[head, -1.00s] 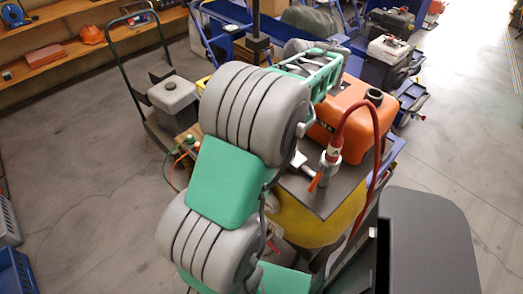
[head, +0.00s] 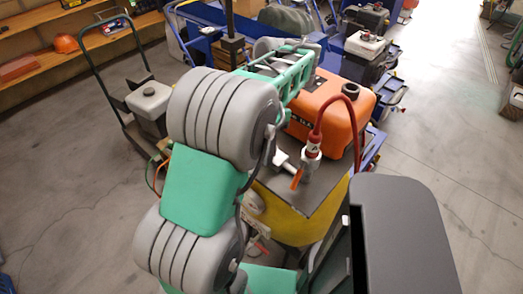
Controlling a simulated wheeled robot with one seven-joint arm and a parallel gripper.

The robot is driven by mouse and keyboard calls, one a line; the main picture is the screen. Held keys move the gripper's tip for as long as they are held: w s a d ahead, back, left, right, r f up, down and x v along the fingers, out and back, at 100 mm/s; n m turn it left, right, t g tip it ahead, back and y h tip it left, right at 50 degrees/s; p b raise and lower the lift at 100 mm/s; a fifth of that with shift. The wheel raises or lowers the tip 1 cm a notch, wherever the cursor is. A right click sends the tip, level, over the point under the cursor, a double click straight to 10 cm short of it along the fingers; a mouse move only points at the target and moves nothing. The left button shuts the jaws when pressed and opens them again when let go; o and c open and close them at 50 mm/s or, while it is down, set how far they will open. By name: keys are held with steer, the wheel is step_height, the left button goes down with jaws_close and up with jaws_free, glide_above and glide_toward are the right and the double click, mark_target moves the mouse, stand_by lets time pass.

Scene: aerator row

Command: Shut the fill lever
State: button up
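The fill lever appears to be the small orange handle (head: 297,178) on a white and grey valve (head: 311,157). It hangs down at a slant on the valve's left side. A red hose (head: 354,108) loops up from the valve and down the right side. An orange tank (head: 335,105) with a black cap stands just behind, on a dark-topped yellow cart (head: 322,202). My green and grey arm reaches up left of the valve and away toward the tank's far left. I cannot make out my gripper's fingers; they are hidden behind the arm or out of sight.
A grey engine unit (head: 150,103) on a dark hand trolley stands at left. Blue carts with machines (head: 366,45) stand behind the tank. A wooden shelf (head: 85,48) lines the back left. Floor is open at left and right.

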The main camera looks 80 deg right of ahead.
steer(key=shift+o, duration=0.3)
steer(key=p+v, duration=0.7)
steer(key=p, duration=0.1)
steer(key=shift+d+r, duration=0.15)
steer(key=shift+r, duration=0.2)
